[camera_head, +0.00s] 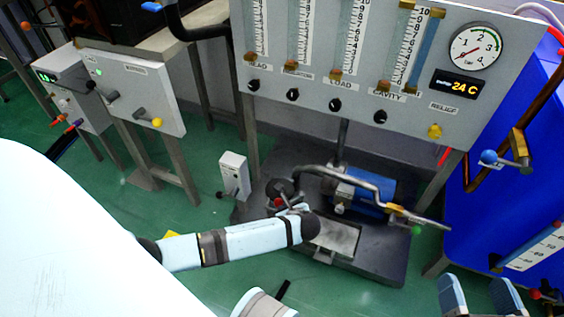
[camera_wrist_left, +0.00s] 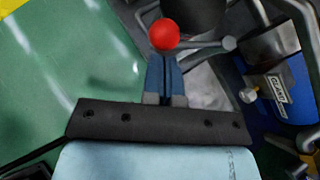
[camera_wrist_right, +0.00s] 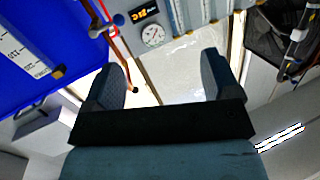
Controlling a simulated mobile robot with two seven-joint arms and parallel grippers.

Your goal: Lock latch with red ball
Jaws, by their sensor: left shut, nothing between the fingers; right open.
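The red ball (camera_head: 278,201) sits on a latch beside a dark round part on the pump base, and it shows large in the left wrist view (camera_wrist_left: 164,35). A grey rod with a rounded end (camera_wrist_left: 229,44) lies right of the ball. My left gripper (camera_head: 292,208) is shut and empty. Its closed fingertips (camera_wrist_left: 165,62) are right at the ball, which overlaps them in the left wrist view; I cannot tell whether they touch. My right gripper (camera_head: 480,290) is open and empty at the lower right, far from the latch; its spread fingers show in the right wrist view (camera_wrist_right: 163,82).
A blue motor (camera_head: 370,190) and a bent grey pipe (camera_head: 350,172) stand just right of the latch. The gauge panel (camera_head: 385,105) rises behind. A blue cabinet (camera_head: 500,200) with valves is at the right. Green floor (camera_head: 200,215) is open at the left.

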